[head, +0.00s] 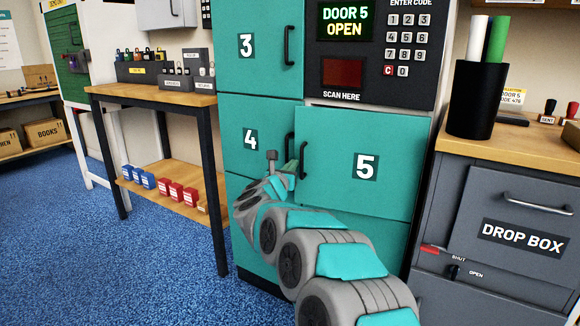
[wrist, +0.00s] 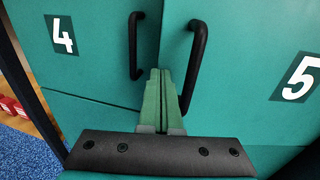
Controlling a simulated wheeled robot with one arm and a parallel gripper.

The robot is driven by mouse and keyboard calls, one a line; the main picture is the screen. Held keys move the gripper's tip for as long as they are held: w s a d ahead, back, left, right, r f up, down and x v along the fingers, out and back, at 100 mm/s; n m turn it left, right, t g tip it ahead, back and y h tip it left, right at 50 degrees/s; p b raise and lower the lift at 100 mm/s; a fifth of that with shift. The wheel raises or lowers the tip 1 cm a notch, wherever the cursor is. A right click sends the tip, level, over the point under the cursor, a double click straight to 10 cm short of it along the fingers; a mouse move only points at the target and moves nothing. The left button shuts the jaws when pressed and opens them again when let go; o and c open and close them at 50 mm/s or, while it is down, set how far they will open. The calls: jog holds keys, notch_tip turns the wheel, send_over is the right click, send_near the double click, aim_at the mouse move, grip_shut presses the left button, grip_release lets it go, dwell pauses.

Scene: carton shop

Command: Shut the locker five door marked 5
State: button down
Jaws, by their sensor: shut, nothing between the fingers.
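The teal locker five door (head: 350,140), marked with a white 5 on a black label, is at the middle right of the head view. It stands slightly proud of the locker front, with a thin gap along its top. It also fills the right of the wrist view (wrist: 250,75). Its black handle (head: 303,160) is on its left side and shows in the wrist view (wrist: 194,65). My gripper (head: 290,167) is shut and empty, with its green fingertips (wrist: 163,75) between the handles of doors 4 and 5. I cannot tell whether they touch the door.
Door 4 (head: 250,140) is left of door 5, with its handle (wrist: 135,45) close to my fingers. Door 3 (head: 265,45) is above. The keypad panel's screen (head: 345,22) reads "DOOR 5 OPEN". A grey drop box cabinet (head: 480,190) stands at right, a wooden table (head: 150,93) at left.

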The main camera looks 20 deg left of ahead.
jog(key=w, duration=0.3)
jog(key=shift+w, duration=0.4)
